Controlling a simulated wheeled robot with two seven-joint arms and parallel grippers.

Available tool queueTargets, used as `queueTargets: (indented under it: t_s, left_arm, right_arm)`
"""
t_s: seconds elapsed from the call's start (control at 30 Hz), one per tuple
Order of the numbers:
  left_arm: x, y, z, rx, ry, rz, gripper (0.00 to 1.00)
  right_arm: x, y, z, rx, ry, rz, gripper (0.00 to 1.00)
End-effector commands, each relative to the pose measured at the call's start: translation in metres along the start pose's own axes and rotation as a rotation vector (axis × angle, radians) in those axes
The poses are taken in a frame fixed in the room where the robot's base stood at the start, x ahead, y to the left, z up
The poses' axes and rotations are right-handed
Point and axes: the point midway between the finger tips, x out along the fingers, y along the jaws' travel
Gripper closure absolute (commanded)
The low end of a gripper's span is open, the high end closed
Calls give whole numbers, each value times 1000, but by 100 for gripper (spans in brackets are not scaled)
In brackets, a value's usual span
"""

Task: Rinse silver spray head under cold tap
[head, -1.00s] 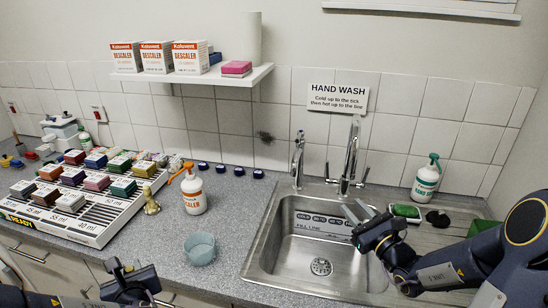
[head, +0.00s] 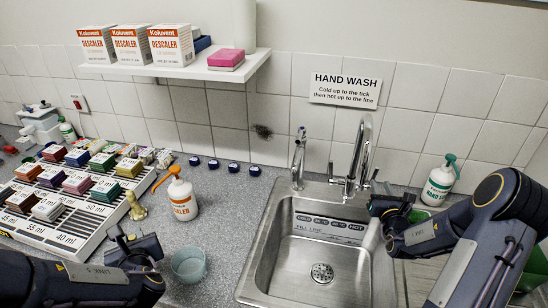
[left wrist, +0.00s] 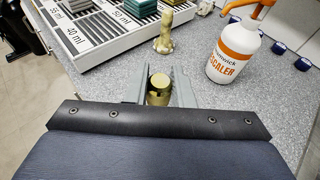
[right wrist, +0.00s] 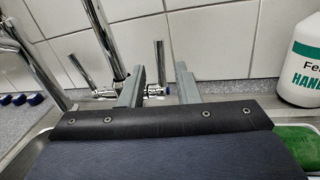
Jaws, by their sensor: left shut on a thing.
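My left gripper (head: 122,236) is low over the counter's front, left of the teal cup. In the left wrist view its fingers are shut on a brass-coloured round piece (left wrist: 159,84). No clearly silver spray head shows; I cannot tell if this piece is it.
A descaler bottle (head: 182,198) with an orange pump and the teal cup (head: 188,266) stand left of the sink. A hand-wash bottle (head: 439,184) stands behind my right arm. The sink bowl looks empty.

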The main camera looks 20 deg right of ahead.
Motion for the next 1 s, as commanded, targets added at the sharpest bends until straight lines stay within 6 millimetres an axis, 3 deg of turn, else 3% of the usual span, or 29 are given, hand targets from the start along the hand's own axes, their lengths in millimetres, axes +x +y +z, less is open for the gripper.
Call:
queueTargets:
  t_s: [0.1,0.33,0.77,1.0]
  left_arm:
    - [-3,0,9,0,-1,0,100]
    - [-6,0,16,0,-1,0,100]
    - [-6,0,18,0,-1,0,100]
    - [-6,0,18,0,-1,0,100]
  right_arm:
    - [26,0,2,1,0,0,71]
    - [60,0,2,0,-1,0,71]
    - [72,0,0,0,0,0,71]
    - [72,0,0,0,0,0,100]
